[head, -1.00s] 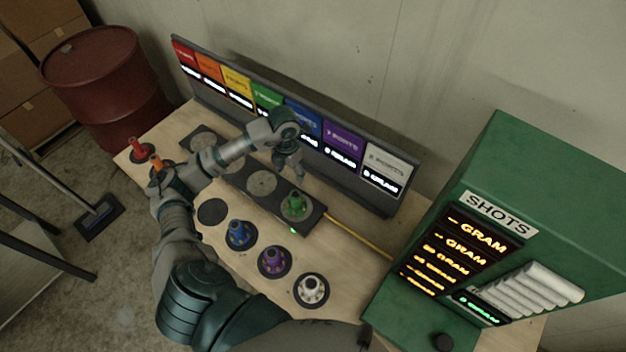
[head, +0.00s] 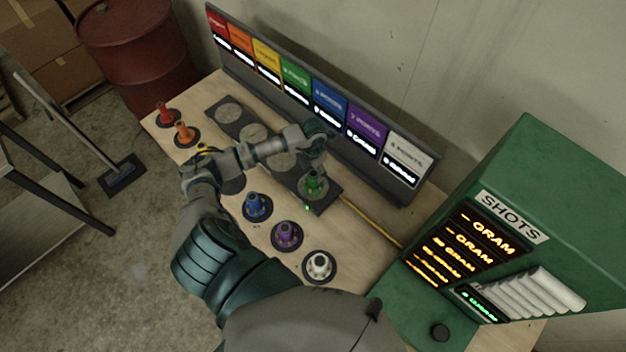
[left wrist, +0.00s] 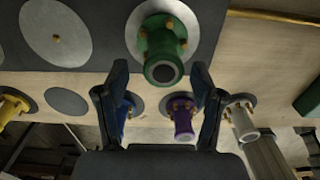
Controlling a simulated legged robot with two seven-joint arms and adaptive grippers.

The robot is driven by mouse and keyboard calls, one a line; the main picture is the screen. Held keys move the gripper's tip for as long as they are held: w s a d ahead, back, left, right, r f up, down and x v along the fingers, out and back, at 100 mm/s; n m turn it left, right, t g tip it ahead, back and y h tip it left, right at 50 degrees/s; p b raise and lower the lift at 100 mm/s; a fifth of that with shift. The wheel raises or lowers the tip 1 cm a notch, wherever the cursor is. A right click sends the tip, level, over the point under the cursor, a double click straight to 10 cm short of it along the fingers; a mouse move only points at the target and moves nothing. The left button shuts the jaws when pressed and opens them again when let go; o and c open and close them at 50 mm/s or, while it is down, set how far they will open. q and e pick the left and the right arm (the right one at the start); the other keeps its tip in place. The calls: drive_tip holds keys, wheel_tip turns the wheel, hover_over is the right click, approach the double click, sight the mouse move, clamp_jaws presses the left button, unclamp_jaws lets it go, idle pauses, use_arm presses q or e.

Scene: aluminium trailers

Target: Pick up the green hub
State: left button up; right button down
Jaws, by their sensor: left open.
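The green hub (head: 314,183) stands upright on the right-end disc of the dark plate (head: 326,205) on the wooden bench. In the left wrist view the green hub (left wrist: 162,48) shows its flange, bolts and hollow end, just beyond the fingertips. My left gripper (head: 318,164) hangs over the green hub in the head view, partly hidden by my wrist. In the left wrist view its two fingers (left wrist: 158,75) are spread wide with nothing between the pads. Whether a finger touches the hub cannot be told. My right gripper is not in view.
Blue (head: 256,205), purple (head: 287,235) and white (head: 319,265) hubs stand close by in front. Red (head: 165,113) and orange (head: 184,132) hubs stand at the far left. A sign board (head: 330,108) runs along the back. A green SHOTS machine (head: 540,185) blocks the right.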

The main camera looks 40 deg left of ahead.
use_arm(q)
drive_tip(key=f, duration=0.2)
drive_tip(key=f+p, duration=0.1)
drive_tip(key=f, duration=0.1)
drive_tip(key=shift+s+d+f, duration=0.1)
drive_tip(key=shift+d+f, duration=0.05)
drive_tip(key=shift+d, duration=0.05)
clamp_jaws()
drive_tip(key=shift+a, duration=0.1)
